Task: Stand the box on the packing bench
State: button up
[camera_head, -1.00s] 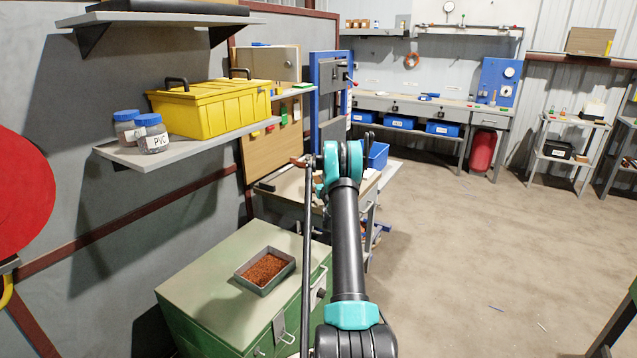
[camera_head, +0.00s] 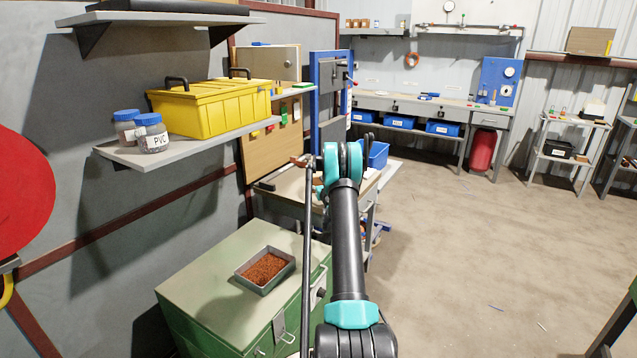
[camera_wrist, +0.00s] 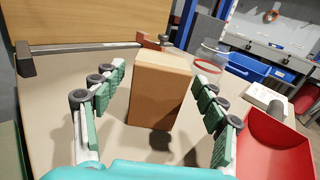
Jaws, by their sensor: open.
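A brown cardboard box (camera_wrist: 158,92) stands upright on the pale bench top (camera_wrist: 60,115) in the wrist view, with a dark shadow at its near foot. My gripper (camera_wrist: 160,76) is open, its green-padded fingers on either side of the box. Gaps show between the box and both fingers. In the head view the bench (camera_head: 285,186) lies beyond the green cabinet. There my arm hides the gripper, and I cannot make out the box.
A red tray (camera_wrist: 268,148) lies right of the box, near a white block (camera_wrist: 266,100), a clear red-rimmed container (camera_wrist: 208,64) and a blue bin (camera_wrist: 245,66). A board (camera_wrist: 95,28) rises behind. A green cabinet (camera_head: 200,280) stands left of my arm; floor at right is open.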

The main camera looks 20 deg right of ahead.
jog(key=s, duration=0.3)
jog(key=s+a, duration=0.1)
jog(key=s, duration=0.7)
jog(key=shift+a, duration=0.2)
jog(key=shift+s+a+r, duration=0.1)
jog(key=shift+s, duration=0.15)
jog(key=s+a+r+n+g+y, duration=0.25)
jog(key=s+a+r+n, duration=0.2)
jog(key=a+n, duration=0.45)
jog(key=s+a+r+n+g+y, duration=0.1)
jog(key=s+a+r+n+y, duration=0.4)
jog(key=a, duration=0.6)
jog(key=s+a+n+g, duration=0.4)
jog(key=s+a+n, duration=0.5)
jog(key=s, duration=0.4)
jog(key=s+f+n+g+h, duration=0.2)
jog(key=s+n, duration=0.5)
jog(key=s, duration=0.8)
jog(key=s+d+f+n+g+h, duration=0.1)
jog(key=s+f+n+g+h, duration=0.2)
jog(key=s+n, duration=0.4)
jog(key=s+f+g, duration=0.1)
jog(key=s+f, duration=0.1)
jog(key=s, duration=0.6)
jog(key=shift+f, duration=0.15)
